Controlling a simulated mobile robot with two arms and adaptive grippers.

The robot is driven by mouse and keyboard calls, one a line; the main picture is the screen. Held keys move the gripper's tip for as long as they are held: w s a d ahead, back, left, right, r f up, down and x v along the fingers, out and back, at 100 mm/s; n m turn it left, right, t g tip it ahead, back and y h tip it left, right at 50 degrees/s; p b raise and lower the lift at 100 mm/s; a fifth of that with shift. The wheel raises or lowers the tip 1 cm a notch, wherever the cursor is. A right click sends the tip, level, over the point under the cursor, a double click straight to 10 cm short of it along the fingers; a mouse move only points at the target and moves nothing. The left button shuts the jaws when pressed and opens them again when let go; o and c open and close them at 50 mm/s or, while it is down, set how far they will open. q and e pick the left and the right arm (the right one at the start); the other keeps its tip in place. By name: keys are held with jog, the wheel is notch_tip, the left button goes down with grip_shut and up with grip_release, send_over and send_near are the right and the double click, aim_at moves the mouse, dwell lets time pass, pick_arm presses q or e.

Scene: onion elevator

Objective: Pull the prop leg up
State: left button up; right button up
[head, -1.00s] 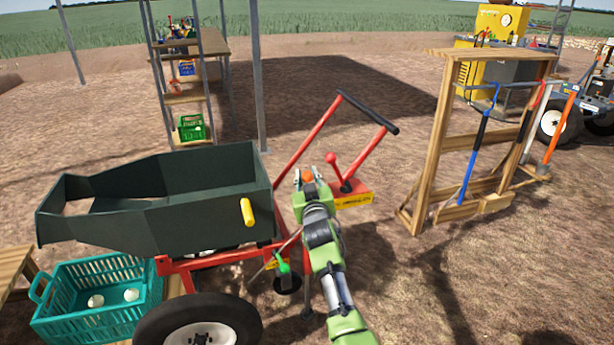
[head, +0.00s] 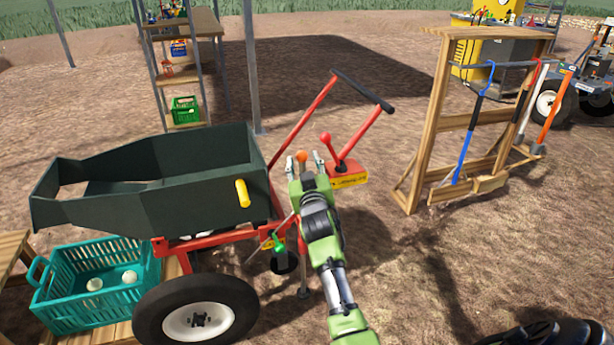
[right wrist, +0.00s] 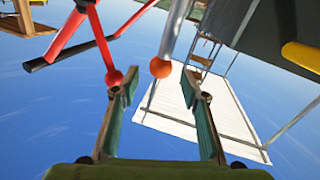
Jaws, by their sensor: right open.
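A grey rod with an orange ball knob (head: 301,156) stands at the front end of the red-framed cart; it looks like the prop leg's top. My right gripper (head: 308,167) is open beside it. In the right wrist view the orange knob (right wrist: 160,68) appears centred between and just beyond the open fingertips (right wrist: 160,86); I cannot tell whether it is within them. My arm hides most of the rod. A small round foot (head: 303,292) shows on the ground beside my forearm. My left gripper is not in view.
A red-knobbed lever (head: 326,138) stands close right of the gripper, below the cart's red handle (head: 362,90). The dark green tub (head: 200,190) with a yellow grip (head: 243,193) is left. A wooden tool rack (head: 424,130) stands right, with bare ground between.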

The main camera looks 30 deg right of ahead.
jog(key=v, duration=0.8)
